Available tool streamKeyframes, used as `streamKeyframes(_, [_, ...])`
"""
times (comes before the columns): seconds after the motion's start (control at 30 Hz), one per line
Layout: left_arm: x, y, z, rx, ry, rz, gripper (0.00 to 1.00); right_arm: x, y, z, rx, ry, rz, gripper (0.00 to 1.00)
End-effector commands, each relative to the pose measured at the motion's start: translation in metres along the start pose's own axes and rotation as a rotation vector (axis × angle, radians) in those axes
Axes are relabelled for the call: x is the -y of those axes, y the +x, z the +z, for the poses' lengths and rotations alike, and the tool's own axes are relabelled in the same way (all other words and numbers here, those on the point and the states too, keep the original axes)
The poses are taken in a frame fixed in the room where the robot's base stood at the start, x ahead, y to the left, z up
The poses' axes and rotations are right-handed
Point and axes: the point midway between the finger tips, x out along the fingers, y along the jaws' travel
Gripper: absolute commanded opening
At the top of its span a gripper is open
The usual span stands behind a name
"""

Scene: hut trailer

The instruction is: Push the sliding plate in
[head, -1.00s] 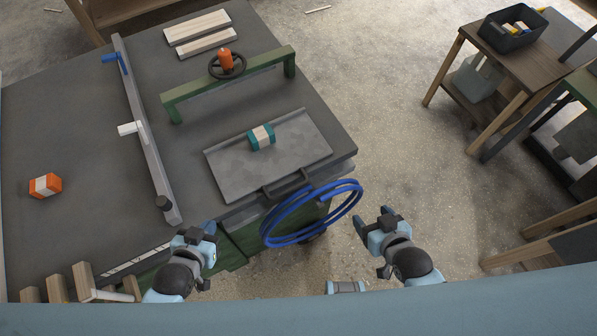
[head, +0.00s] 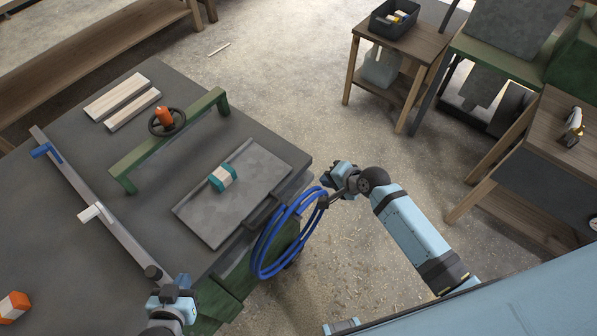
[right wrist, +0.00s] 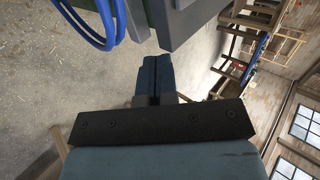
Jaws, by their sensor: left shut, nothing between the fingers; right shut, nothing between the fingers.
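The sliding plate (head: 262,172) is a flat grey tray on the workbench top, near its right edge. A teal and white block (head: 223,177) lies on it. A dark handle (head: 262,214) runs along its near edge, above the bench side. My right gripper (head: 328,182) is shut and empty, just off the bench's right edge, beside the blue hose coil; its closed fingers also show in the right wrist view (right wrist: 155,75). My left gripper (head: 180,285) is low at the near bench edge, shut and empty, apart from the plate.
A blue hose coil (head: 265,262) hangs at the bench side, between the handle and my right gripper. A green bridge frame (head: 150,148) stands behind the plate. A grey rail (head: 118,233) lies left of it. Open floor is right of the bench.

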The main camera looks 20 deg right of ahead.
Motion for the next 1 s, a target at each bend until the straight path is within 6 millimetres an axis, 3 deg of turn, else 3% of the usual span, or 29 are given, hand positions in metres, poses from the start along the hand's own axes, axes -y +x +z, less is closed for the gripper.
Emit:
streamKeyframes(0.47, [-0.002, -0.002, -0.003, -0.001, -0.004, 0.0, 0.0, 0.001, 0.094, 0.0, -0.001, -0.004, 0.001, 0.0])
streamKeyframes(0.63, [0.0, -0.005, -0.008, -0.002, -0.002, -0.002, 0.0, 0.019, 0.111, 0.0, -0.002, -0.005, -0.001, 0.0])
streamKeyframes(1.0, [0.001, -0.006, -0.009, -0.003, -0.001, -0.004, 0.0, 0.026, 0.122, 0.001, -0.002, -0.005, 0.001, 0.0])
